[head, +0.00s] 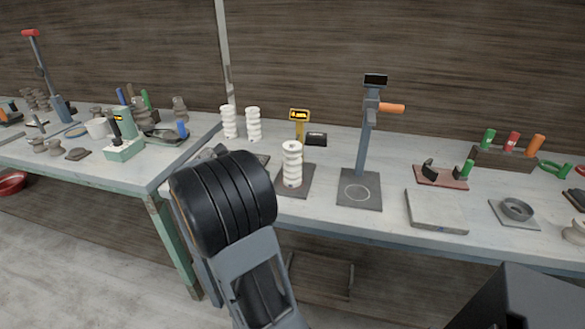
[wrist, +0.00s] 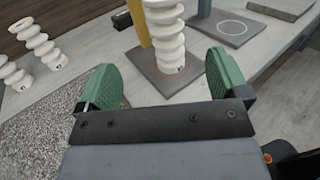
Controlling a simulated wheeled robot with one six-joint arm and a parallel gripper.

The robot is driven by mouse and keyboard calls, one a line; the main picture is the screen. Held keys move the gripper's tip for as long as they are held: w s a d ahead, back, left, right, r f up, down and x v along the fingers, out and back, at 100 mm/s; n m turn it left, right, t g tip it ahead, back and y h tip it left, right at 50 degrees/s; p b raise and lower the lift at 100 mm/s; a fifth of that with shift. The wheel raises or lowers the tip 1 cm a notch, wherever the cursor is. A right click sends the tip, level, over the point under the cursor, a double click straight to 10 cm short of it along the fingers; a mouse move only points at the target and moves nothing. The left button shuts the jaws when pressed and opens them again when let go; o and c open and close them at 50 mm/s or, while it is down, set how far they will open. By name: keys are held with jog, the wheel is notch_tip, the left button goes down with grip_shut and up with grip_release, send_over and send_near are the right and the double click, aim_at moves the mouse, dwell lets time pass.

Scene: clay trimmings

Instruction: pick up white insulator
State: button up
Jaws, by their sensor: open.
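A white ribbed insulator (head: 292,164) stands upright on a dark square plate (head: 299,190) near the bench's front edge. It also shows in the wrist view (wrist: 167,40), ahead of and between my fingers, with its top out of frame. Two more white insulators, one on the left (head: 229,123) and one beside it (head: 253,125), stand upright further back; both show at the left of the wrist view. My gripper (wrist: 158,80) is open, with green finger pads apart and nothing between them. In the head view my dark arm hides the gripper.
A yellow display post (head: 299,124) stands just behind the plate. A grey press stand with an orange handle (head: 391,107) is to the right. A grey slab (head: 436,211) lies further right. A speckled grey surface (wrist: 50,125) lies left of my gripper.

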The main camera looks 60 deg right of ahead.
aim_at(285, 156)
jog(key=shift+m+g, duration=0.3)
jog(key=x, duration=0.5)
jog(key=p+x, duration=0.1)
jog(key=x, duration=0.2)
jog(key=shift+s+a+f, duration=0.15)
jog(key=shift+s+f, duration=0.05)
jog(key=shift+s, duration=0.05)
jog(key=shift+p+x, duration=0.6)
jog(key=shift+x, duration=2.3)
jog(key=shift+w+f, duration=0.1)
jog(key=shift+w, duration=0.05)
jog(key=c, duration=1.3)
jog(key=shift+c, duration=0.9)
